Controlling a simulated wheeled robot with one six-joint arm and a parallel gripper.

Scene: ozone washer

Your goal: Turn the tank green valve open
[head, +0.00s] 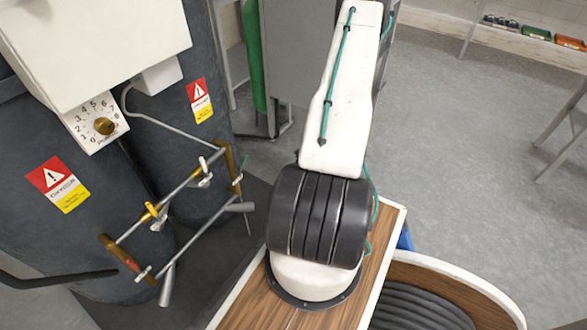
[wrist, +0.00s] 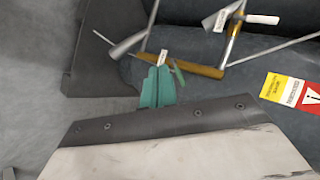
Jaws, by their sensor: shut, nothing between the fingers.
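The green valve handle shows in the head view as a small green lever (head: 237,183) at the far end of the pipe frame, beside a brass fitting (head: 222,160). In the wrist view a slim green handle (wrist: 179,74) sits by the brass pipe (wrist: 195,67), close to a white tag. My gripper (wrist: 158,73) shows there as two teal fingers, shut together and empty. Its tips appear close to the brass pipe and just left of the green handle; contact cannot be told. The dark tank (head: 205,90) stands behind the pipes.
Yellow (head: 152,210) and white-tagged handles and thin metal pipes crowd the frame. A white box with a numbered dial (head: 103,126) hangs over the tanks. A wood-topped cabinet (head: 240,295) stands in front. Open grey floor lies right.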

